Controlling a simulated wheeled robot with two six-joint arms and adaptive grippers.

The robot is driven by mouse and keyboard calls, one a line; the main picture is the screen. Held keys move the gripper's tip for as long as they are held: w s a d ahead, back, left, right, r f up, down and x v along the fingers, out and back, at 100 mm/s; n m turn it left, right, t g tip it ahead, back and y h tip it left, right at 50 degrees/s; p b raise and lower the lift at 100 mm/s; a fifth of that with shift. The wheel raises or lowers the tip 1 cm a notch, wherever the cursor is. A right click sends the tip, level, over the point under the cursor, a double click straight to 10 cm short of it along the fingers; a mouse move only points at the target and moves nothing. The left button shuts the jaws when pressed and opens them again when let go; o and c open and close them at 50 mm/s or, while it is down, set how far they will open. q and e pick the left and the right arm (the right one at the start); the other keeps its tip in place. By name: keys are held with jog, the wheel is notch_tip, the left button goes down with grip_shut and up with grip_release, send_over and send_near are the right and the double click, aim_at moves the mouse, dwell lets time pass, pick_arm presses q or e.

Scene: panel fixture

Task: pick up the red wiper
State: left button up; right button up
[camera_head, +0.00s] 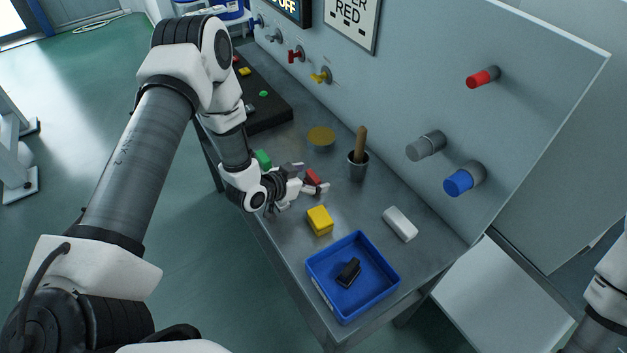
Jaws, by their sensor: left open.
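A small red block-like object (313,177), which looks like the red wiper, lies on the grey metal table, beside my left gripper. My left gripper (306,184) is open, low over the table, with its fingers right next to the red wiper. The gripper partly hides the wiper's near side, and I cannot tell whether they touch. Part of my right arm shows at the right edge, but its gripper is out of the picture.
A green block (262,158) sits behind my left wrist. A yellow block (319,220), a white block (400,224) and a blue tray (328,294) holding a black object (348,271) are nearer. A cup (357,169) with a wooden handle stands near the upright panel (400,110).

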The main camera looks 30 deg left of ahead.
pick_arm(q)
jog(key=c, duration=1.2)
jog(key=shift+o, duration=0.2)
